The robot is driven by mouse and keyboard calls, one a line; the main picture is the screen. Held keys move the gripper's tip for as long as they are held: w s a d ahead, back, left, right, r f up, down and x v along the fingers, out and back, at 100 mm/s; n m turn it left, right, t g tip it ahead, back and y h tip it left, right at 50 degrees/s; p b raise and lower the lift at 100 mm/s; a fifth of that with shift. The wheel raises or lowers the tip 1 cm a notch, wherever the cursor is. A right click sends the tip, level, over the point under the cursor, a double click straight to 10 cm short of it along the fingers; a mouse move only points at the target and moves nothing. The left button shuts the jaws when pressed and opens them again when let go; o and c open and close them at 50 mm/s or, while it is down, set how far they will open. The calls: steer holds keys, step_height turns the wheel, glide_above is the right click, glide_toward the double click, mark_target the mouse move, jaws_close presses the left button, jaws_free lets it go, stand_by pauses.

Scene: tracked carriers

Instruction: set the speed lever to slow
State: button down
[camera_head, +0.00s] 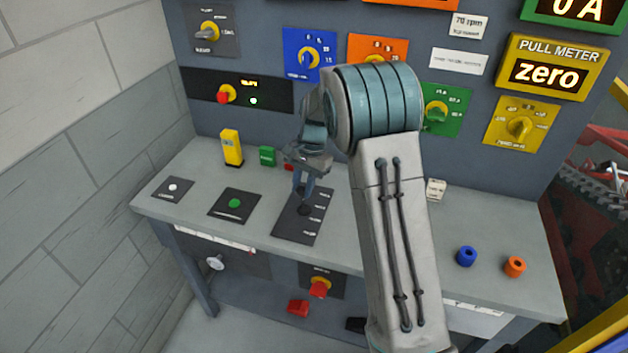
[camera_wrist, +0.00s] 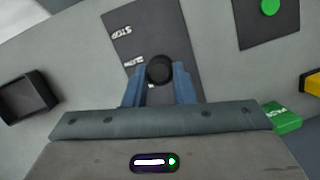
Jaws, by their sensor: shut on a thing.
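The speed lever has a round black knob (camera_wrist: 159,68) and stands on a dark plate (camera_head: 288,228) on the bench. The plate also shows in the wrist view (camera_wrist: 150,28), with white labels along one side. The label at its end reads STOP. The knob appears beside the second label, which is too small to read surely. My gripper (camera_head: 303,202) points down at the plate. In the wrist view its two blue fingers (camera_wrist: 159,82) are shut on the knob, one on each side. The lever's stem is hidden under the knob.
A plate with a green button (camera_head: 235,203) lies left of the lever plate. A yellow box (camera_head: 231,147) and a small green block (camera_head: 267,156) stand behind. The upright control panel closes off the back.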

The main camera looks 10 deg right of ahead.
steer(key=shift+w+r, duration=0.1)
steer(key=shift+w, duration=0.3)
steer(key=shift+s, duration=0.1)
steer(key=c, duration=1.2)
jaws_free()
steer(key=b+v, duration=0.1)
steer(key=v, duration=1.2)
steer(key=shift+r, duration=0.4)
steer(key=shift+s, duration=0.1)
